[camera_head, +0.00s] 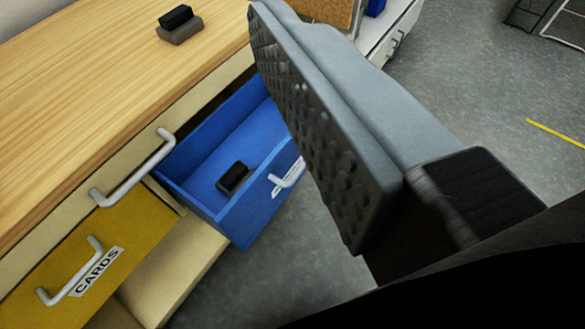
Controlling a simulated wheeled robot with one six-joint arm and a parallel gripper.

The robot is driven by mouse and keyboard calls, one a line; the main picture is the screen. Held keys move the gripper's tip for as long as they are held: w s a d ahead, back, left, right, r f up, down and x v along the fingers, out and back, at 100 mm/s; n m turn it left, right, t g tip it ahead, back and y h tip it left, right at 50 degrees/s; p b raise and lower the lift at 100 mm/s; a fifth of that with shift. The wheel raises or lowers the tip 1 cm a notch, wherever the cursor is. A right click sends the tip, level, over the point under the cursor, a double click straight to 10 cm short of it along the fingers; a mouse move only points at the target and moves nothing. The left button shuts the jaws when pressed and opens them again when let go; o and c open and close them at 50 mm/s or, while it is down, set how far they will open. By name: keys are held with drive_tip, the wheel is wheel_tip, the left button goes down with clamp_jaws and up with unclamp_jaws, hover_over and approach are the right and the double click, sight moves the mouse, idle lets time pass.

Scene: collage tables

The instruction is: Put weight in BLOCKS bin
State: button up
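A small black block-like object (233,178) lies on the floor of an open blue drawer (215,145). Another dark piece (177,19) rests on a grey-brown base on the wooden tabletop; I cannot tell which of the two is the weight. The blue drawer has a silver handle and a white label (275,188), mostly hidden, so its word is unreadable. My gripper (315,130) fills the right of the view. One finger shows, its bare studded pad facing left with nothing against it. The other finger is not visible. It looks open and empty, in front of the drawer's right side.
A yellow drawer (75,262) labelled CARDS, with a silver handle, is at the lower left. Another silver handle (133,170) is above it. The wooden tabletop (80,95) is mostly clear. Grey floor (480,70) with a yellow line lies at right. A white unit stands behind my gripper.

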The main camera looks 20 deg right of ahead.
drive_tip(key=s+r, duration=0.1)
drive_tip(key=s+t, duration=0.1)
drive_tip(key=s, duration=0.1)
drive_tip(key=shift+r+n, duration=0.4)
